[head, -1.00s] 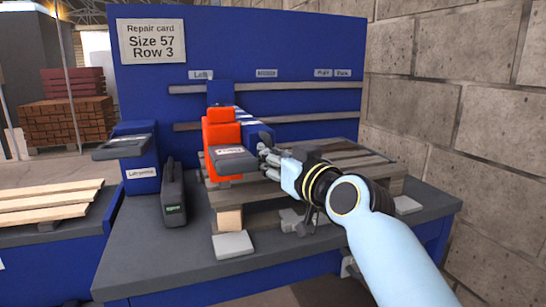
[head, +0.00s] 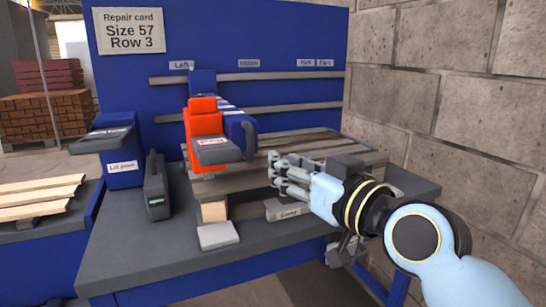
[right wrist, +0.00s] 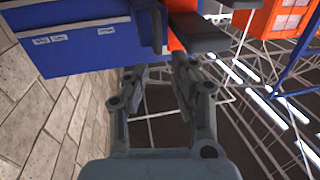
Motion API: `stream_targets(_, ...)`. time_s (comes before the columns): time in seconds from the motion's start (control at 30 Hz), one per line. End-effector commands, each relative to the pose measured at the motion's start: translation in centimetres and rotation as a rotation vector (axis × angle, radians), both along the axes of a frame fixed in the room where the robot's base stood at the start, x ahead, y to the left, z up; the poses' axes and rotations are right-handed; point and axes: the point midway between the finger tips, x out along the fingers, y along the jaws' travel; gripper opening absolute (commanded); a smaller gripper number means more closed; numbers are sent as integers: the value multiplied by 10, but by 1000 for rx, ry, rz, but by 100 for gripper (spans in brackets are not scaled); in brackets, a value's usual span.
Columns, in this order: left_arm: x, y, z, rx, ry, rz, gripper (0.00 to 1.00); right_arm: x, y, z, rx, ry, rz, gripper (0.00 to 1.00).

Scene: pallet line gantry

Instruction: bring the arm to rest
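My right gripper (head: 279,172) is in front of the pallet at the right of the blue bench, with its arm coming in from the lower right. Its fingers stand apart with nothing between them, in the right wrist view (right wrist: 163,72) too. An orange and blue device (head: 205,120) with a grey pad stands on the pallet to the left of the gripper. My left gripper does not show.
The wooden pallet (head: 320,150) rests on the grey-topped bench (head: 130,250). A grey block (head: 218,236) lies on the bench's front part. A dark case (head: 156,187) and a blue post (head: 122,172) stand left. A block wall (head: 450,90) closes the right side.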

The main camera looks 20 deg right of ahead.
Motion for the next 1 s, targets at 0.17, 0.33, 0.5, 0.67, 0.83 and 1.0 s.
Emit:
stream_targets(0.17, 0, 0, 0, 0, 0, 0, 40, -7, -2, 1, 0, -1, 0, 25)
stream_targets(0.33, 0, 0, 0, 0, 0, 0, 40, -7, -2, 1, 0, -1, 0, 25)
stream_targets(0.5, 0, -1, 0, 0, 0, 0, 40, -7, -2, 0, 0, -1, 0, 25)
stream_targets(0.67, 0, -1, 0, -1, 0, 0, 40, -8, -2, -13, -7, 27, 2, 25)
stream_targets(0.83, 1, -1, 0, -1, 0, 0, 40, -6, -8, -104, -46, 197, -8, 25)
stream_targets(1.0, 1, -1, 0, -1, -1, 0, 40, -31, -25, -244, -101, 456, -39, 25)
